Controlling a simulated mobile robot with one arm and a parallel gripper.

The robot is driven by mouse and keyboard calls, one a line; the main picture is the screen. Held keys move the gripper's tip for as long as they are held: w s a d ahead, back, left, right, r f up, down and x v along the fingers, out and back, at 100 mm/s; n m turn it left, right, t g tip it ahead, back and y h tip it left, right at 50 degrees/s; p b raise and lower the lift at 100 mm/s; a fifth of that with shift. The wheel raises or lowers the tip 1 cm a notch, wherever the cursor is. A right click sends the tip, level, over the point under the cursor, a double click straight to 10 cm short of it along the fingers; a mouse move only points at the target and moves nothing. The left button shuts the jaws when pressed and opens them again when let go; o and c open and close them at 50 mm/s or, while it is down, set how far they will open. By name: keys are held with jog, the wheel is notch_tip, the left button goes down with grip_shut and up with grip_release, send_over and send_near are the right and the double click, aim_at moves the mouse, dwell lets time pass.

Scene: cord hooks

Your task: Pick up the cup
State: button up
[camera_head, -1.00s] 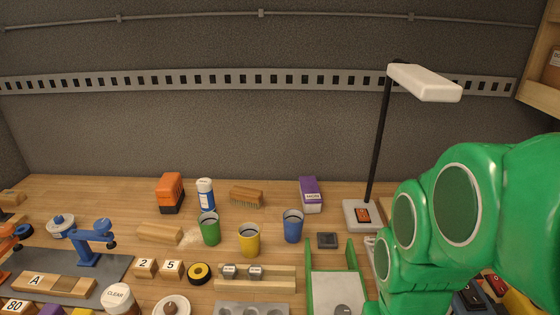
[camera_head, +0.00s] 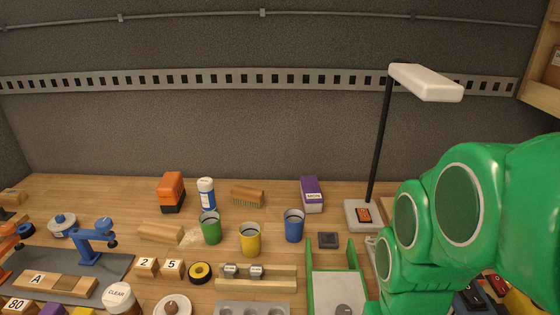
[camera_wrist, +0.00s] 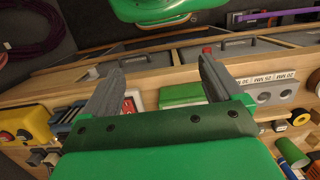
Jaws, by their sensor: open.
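Three cups stand upright on the wooden workbench in the head view: a green cup (camera_head: 211,229), a yellow cup (camera_head: 250,240) and a blue cup (camera_head: 293,226). The green cup is left, the yellow one is in the middle and slightly nearer, and the blue one is right. My gripper (camera_wrist: 155,85) shows in the wrist view with its two grey fingers wide apart and nothing between them. It is well away from the cups. In the head view my green arm fills the right side and the gripper is out of sight. A green cylindrical thing at the wrist view's right edge may be a cup.
A wooden brush (camera_head: 247,196), a white-capped bottle (camera_head: 206,194), an orange box (camera_head: 171,192) and a purple box (camera_head: 311,194) stand behind the cups. A lamp (camera_head: 425,82) rises at right. A green-sided tray (camera_head: 336,286) and wooden rails (camera_head: 256,286) lie in front.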

jog(key=m+t+y, duration=0.3)
jog(key=m+y, duration=1)
jog(key=m, duration=0.6)
send_over(250, 232)
jog(key=s+d, duration=0.3)
jog(key=d, duration=0.5)
notch_tip(250, 232, down, 7)
jog(key=shift+r+x, duration=0.15)
jog(key=shift+x, duration=1.85)
jog(key=shift+r+x, duration=0.15)
jog(key=shift+x, duration=1.9)
jog(key=shift+s+a, duration=0.1)
jog(key=shift+a, duration=0.05)
jog(key=shift+c, duration=0.2)
jog(key=c, duration=1)
